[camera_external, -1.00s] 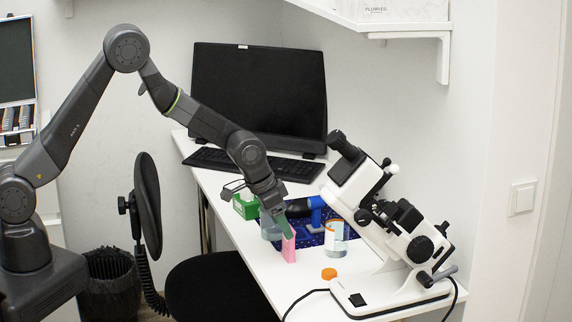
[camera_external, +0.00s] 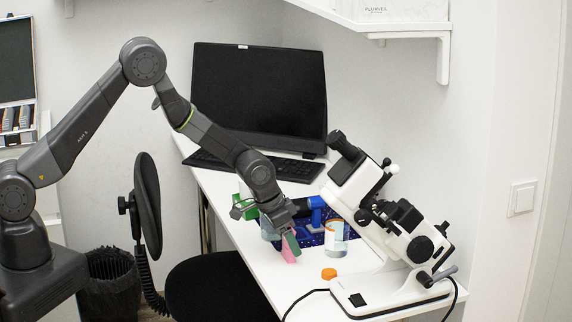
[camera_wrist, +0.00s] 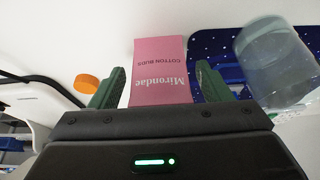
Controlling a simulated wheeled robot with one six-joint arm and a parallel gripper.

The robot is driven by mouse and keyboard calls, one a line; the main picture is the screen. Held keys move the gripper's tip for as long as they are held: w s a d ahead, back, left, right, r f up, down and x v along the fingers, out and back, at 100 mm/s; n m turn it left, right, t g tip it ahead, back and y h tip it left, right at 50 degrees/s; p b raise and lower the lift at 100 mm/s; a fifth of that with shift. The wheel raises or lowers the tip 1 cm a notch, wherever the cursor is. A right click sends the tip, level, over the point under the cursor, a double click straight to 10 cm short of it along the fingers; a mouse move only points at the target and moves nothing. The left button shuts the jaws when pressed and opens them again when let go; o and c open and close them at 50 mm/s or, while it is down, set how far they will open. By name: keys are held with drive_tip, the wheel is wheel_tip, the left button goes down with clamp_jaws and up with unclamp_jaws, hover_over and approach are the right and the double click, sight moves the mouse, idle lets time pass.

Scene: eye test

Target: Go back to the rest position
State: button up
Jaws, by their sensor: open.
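My gripper (camera_external: 285,241) is over the front part of the white desk (camera_external: 236,232) in the external view. In the wrist view, its two green fingers (camera_wrist: 160,86) stand apart, one on each side of a pink box labelled Mirondae Cotton Buds (camera_wrist: 160,62). A gap shows between the box and each finger, so the gripper is open and holds nothing. In the external view the pink box (camera_external: 290,255) is partly hidden by the fingers.
A white microscope (camera_external: 362,190) stands to the right. A clear jar (camera_external: 336,240) and a blue starry tray (camera_external: 312,238) are close by. An orange cap (camera_external: 329,273) lies in front. A monitor (camera_external: 259,92) and keyboard (camera_external: 215,165) are behind. A black chair (camera_external: 215,285) stands in front.

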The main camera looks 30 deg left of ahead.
drive_tip(key=b+v, duration=0.1)
drive_tip(key=v, duration=1.1)
drive_tip(key=p+x, duration=0.1)
drive_tip(key=x, duration=1.1)
drive_tip(key=shift+f, duration=0.1)
drive_tip(key=shift+w+d+r, duration=0.1)
drive_tip(key=shift+r, duration=0.25)
wheel_tip(320, 180, up, 10)
drive_tip(key=shift+f+b, duration=0.1)
drive_tip(key=shift+b, duration=0.65)
drive_tip(key=w+a, duration=0.3)
drive_tip(key=w, duration=1.5)
drive_tip(key=w+a+f, duration=0.3)
drive_tip(key=w+a, duration=0.7)
drive_tip(key=w, duration=0.4)
drive_tip(key=shift+w, duration=0.2)
